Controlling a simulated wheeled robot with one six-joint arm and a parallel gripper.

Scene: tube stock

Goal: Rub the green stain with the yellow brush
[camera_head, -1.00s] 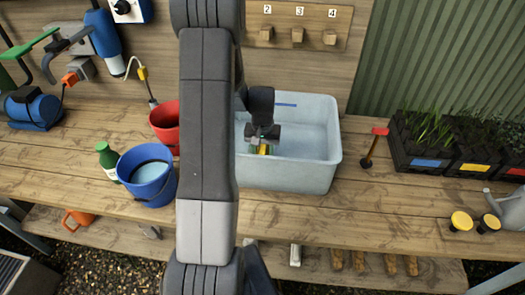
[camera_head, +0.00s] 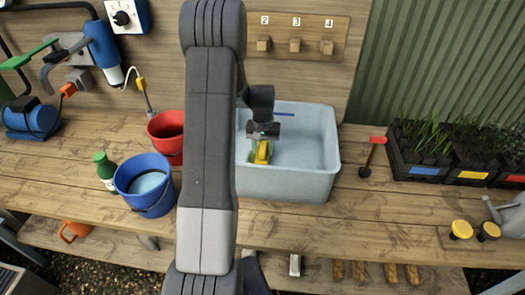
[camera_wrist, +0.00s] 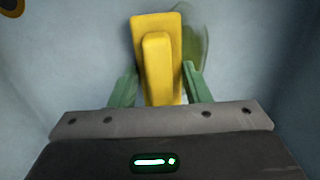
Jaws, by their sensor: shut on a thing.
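The yellow brush (camera_head: 262,152) is inside the pale grey tub (camera_head: 318,180), near its left side. My gripper (camera_head: 261,146) reaches down into the tub and is shut on the brush. In the wrist view its green fingers (camera_wrist: 158,85) stand on both sides of the yellow brush (camera_wrist: 157,60). The green stain (camera_wrist: 196,38) shows as a dull olive smear beside and behind the brush, partly hidden by it. I cannot tell whether the bristles touch the tub's surface.
A red-handled tool (camera_head: 372,155) and plant trays (camera_head: 425,165) are to the right. Clear bench lies in front of the tub.

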